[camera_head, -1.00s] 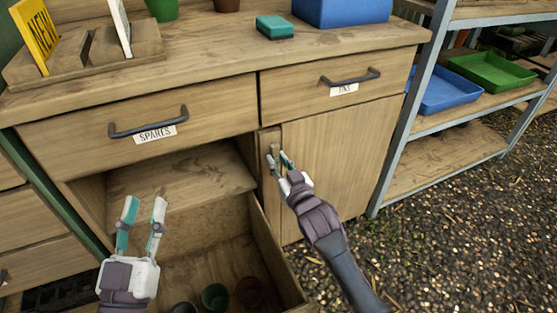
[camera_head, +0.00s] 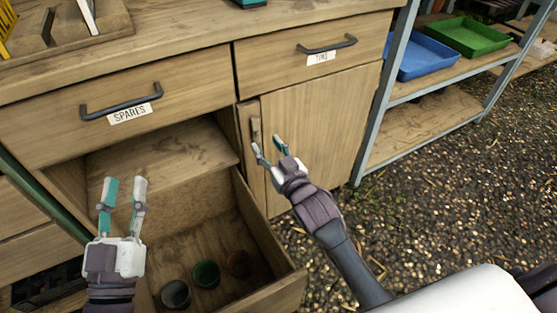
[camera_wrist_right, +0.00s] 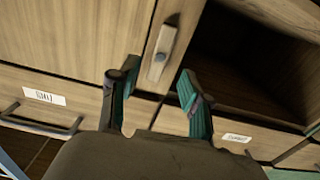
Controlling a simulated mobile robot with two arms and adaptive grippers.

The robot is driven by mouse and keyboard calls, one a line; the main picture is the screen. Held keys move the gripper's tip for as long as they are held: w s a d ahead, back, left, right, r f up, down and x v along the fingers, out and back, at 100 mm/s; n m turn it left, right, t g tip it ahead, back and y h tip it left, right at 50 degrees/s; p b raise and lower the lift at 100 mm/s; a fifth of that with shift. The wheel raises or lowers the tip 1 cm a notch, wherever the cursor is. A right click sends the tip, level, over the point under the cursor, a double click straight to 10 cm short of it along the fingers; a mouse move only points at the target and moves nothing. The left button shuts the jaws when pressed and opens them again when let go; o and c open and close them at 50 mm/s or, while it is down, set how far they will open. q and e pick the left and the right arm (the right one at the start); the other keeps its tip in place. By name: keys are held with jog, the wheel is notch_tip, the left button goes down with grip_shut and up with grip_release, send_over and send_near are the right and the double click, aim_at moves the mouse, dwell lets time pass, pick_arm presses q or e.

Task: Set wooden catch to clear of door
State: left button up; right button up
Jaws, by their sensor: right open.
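The wooden catch (camera_head: 255,130) is a small wooden bar on the narrow post at the left edge of the cupboard door (camera_head: 325,130). It stands upright, lengthwise along the post. In the right wrist view the catch (camera_wrist_right: 166,40) shows its round pivot, with the door on its left and the open bay on its right; it seems to lie along the post, not across the door. My right gripper (camera_head: 266,146) is open and empty, just below and in front of the catch. My left gripper (camera_head: 124,180) is open and empty in front of the open bay.
An open lower drawer (camera_head: 285,290) holds several small pots (camera_head: 206,274) and juts out left of the door. Closed drawers labelled SPARES (camera_head: 130,114) and TINS (camera_head: 320,58) sit above. A metal shelf unit (camera_head: 375,100) stands at right. The gravel floor before it is clear.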

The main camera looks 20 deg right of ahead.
jog(key=s+d, duration=0.1)
jog(key=s, duration=0.5)
jog(key=shift+s+d, duration=0.15)
jog(key=shift+s, duration=0.15)
jog(key=shift+s, duration=0.1)
